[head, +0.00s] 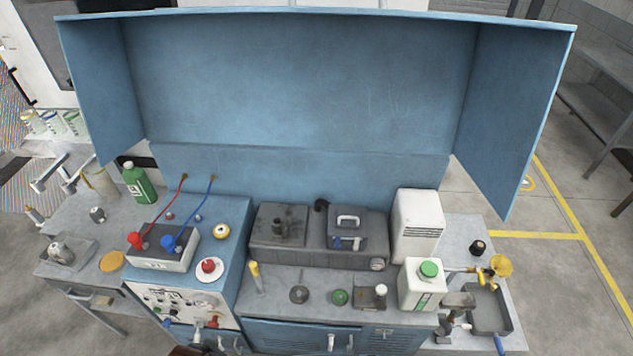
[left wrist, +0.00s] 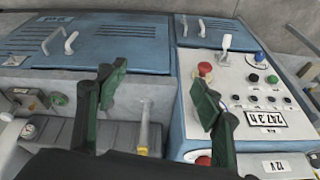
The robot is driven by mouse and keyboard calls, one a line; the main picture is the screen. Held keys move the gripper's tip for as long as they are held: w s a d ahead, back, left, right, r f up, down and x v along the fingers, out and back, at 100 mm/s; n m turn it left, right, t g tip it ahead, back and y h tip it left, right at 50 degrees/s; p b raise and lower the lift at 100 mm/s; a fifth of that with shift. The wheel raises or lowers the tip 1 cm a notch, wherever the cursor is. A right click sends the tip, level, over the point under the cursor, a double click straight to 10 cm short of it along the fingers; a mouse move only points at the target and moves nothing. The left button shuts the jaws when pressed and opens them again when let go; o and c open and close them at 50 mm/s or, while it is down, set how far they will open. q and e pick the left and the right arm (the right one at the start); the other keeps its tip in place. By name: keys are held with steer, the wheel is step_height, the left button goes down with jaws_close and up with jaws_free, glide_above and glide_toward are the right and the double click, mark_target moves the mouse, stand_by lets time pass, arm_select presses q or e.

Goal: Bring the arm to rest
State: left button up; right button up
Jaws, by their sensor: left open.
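My left gripper (left wrist: 158,80) shows in the left wrist view. Its two dark green and black fingers are spread wide apart, with nothing held between them. Behind the fingers are the blue cabinet doors (left wrist: 95,45) and the pale control panel (left wrist: 262,95). A red knob (left wrist: 205,69) shows just above the tip of the right-hand finger; I cannot tell whether they touch. In the head view neither gripper can be made out, and my right gripper is in neither view.
The bench holds a battery box with red and blue leads (head: 160,260), a green bottle (head: 137,183), a white jug (head: 421,285), a white tower box (head: 417,225) and a toolbox (head: 347,228). A large blue hood (head: 300,80) stands behind. A grey tray (head: 489,312) is at right.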

arm_select(q)
steer(key=s+a+n+y, duration=0.1)
steer(key=s+a+n, duration=0.2)
steer(key=s+a, duration=0.4)
step_height(320, 180, down, 35)
steer(key=s+d+g+b, duration=0.1)
steer(key=g+b, duration=0.1)
steer(key=b, duration=0.2)
steer(key=s+f+m+b, duration=0.1)
steer(key=s+f+b, duration=0.2)
steer(key=s+f, duration=1.5)
steer(key=shift+s+f+g, duration=0.4)
steer(key=shift+f, duration=0.15)
